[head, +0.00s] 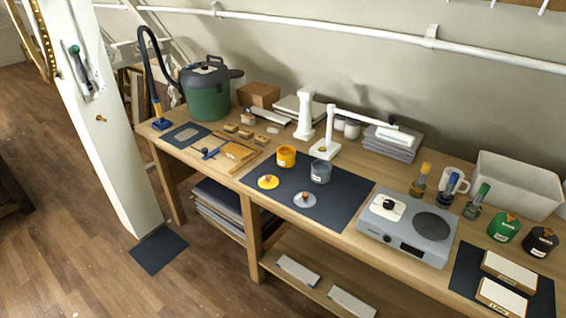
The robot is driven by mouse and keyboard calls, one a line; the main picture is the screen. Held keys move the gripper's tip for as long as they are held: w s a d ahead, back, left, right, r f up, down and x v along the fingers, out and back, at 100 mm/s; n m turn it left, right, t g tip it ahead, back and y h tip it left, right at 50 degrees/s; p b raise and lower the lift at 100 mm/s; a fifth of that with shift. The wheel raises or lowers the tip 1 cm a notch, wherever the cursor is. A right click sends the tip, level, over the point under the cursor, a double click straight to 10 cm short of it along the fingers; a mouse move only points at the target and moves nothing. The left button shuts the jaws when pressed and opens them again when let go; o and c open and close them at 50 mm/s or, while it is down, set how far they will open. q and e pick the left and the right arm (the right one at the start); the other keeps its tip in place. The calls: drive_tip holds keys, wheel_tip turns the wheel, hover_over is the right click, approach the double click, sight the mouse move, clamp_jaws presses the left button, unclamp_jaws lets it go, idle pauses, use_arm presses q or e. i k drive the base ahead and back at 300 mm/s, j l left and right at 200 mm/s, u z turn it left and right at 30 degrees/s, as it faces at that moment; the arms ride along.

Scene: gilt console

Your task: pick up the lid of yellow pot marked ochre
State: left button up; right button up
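The yellow pot (287,157) stands upright and open near the back edge of a dark mat on the long wooden bench. A small pale label shows on its front, but I cannot read it. A round yellow lid (268,182) with a small brown knob lies flat on the mat, in front of the pot and a little left, apart from it. A small pale tag shows on the lid. Neither of my grippers is in view, and nothing touches the lid or the pot.
A grey pot (320,172) and its grey lid (304,200) share the dark mat (340,197) to the right. A white lamp (325,148) stands behind. A hotplate device (408,228) is right of the mat. Wooden tools (237,150) lie left. The mat's front is clear.

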sight(268, 182)
drive_tip(key=i+j+z, duration=0.2)
drive_tip(key=z, duration=0.3)
drive_tip(key=i+j+z, duration=0.45)
drive_tip(key=k+l, duration=0.1)
